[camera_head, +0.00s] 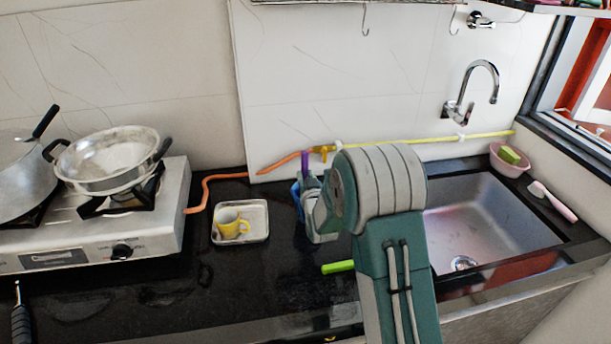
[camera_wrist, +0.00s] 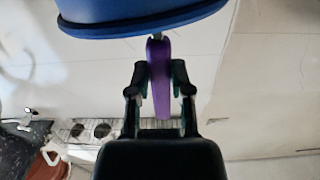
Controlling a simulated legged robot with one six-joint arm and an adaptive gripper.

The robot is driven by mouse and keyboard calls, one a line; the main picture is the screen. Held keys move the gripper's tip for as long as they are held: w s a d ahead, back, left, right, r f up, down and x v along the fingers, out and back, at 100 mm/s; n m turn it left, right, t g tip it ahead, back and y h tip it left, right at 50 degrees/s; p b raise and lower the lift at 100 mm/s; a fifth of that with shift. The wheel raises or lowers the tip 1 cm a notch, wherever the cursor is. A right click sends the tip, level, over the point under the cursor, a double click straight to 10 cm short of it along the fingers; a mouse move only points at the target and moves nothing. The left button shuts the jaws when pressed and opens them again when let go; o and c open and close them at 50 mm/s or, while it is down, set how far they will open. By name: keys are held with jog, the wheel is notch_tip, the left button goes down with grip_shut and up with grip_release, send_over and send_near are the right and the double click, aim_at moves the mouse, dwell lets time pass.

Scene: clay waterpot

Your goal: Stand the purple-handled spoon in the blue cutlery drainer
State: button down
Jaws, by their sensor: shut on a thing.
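The purple-handled spoon (camera_wrist: 159,85) is in my gripper (camera_wrist: 160,72), shut on its handle. In the head view the purple handle (camera_head: 305,163) stands upright just above the gripper. The blue cutlery drainer (camera_wrist: 135,22) fills the top of the wrist view, beyond the fingertips. A short grey piece of the spoon's neck shows between the handle and the drainer's rim. The spoon's bowl is hidden, and I cannot tell whether it is inside the drainer. In the head view a little blue of the drainer (camera_head: 296,196) shows at the left of my gripper, which hides the rest.
A green handle (camera_head: 338,267) lies in front, partly hidden by my arm. The stove (camera_head: 120,225) with pans is at left, the sink (camera_head: 490,225) at right. An orange hose (camera_head: 205,185) runs along the wall.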

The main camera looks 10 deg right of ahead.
jog(key=shift+c, duration=2.3)
grip_release()
jog(key=shift+s, duration=0.1)
jog(key=s, duration=1.1)
jog(key=shift+s, duration=0.35)
jog(key=s+r+g, duration=0.6)
jog(key=s+r, duration=0.3)
jog(key=s+r+g, duration=0.1)
jog(key=s+g, duration=0.2)
jog(key=s, duration=0.8)
jog(key=s+r+g, duration=0.2)
jog(key=s+g, duration=0.1)
jog(key=s, duration=0.8)
jog(key=shift+r, duration=0.3)
